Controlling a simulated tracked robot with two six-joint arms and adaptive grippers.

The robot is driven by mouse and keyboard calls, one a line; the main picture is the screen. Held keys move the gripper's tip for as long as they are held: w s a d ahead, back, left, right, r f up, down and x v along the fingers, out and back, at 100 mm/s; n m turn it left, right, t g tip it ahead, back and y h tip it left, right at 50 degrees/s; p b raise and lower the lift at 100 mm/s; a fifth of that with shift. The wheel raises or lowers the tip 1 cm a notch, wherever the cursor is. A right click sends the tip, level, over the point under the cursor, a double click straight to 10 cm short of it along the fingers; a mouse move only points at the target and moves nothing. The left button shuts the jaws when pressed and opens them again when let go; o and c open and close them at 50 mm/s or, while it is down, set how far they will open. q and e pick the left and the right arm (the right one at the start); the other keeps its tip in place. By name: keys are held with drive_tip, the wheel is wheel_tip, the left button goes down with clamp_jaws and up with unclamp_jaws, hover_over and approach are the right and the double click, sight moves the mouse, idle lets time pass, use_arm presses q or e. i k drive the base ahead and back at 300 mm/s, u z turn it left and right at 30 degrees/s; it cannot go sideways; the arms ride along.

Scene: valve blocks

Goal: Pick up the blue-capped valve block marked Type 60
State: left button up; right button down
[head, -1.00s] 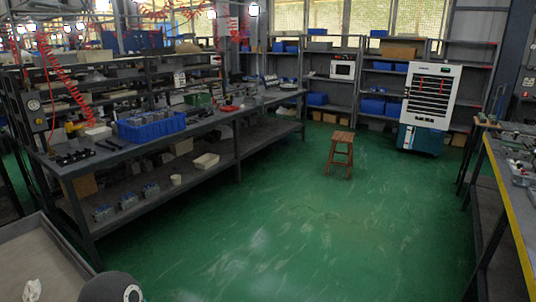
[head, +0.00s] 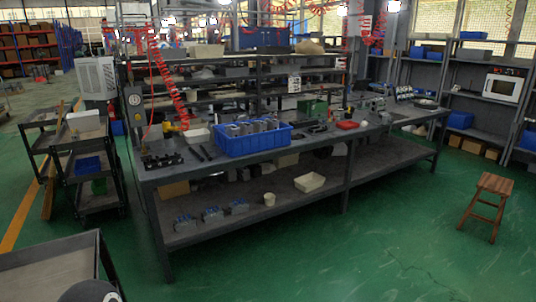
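Several small grey valve blocks with blue tops sit on the lower shelf of the long workbench, near its left end; one is the middle valve block (head: 212,214). Beside it are a left valve block (head: 185,222) and a right valve block (head: 238,205). They are too small for me to read any type marking. Grey cylindrical or block-like parts also stand in a blue bin (head: 250,143) on the bench top; their caps and markings are unclear. Neither gripper can be seen. A dark rounded part at the bottom left edge seems to be mine.
The workbench (head: 330,139) has a lower shelf with a white tray (head: 309,182) and a cup (head: 269,199). A dark cart (head: 85,165) stands left of it, and a grey-topped table (head: 50,275) is close at bottom left. A wooden stool (head: 486,203) stands right. Green floor is free in front.

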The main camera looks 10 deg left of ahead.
sight(189, 222)
drive_tip(key=u, duration=0.3)
drive_tip(key=i, duration=1.35)
drive_tip(key=u, duration=0.3)
drive_tip(key=k, duration=0.65)
drive_tip(key=u, duration=0.25)
drive_tip(key=i, duration=0.7)
drive_tip(key=z, duration=0.1)
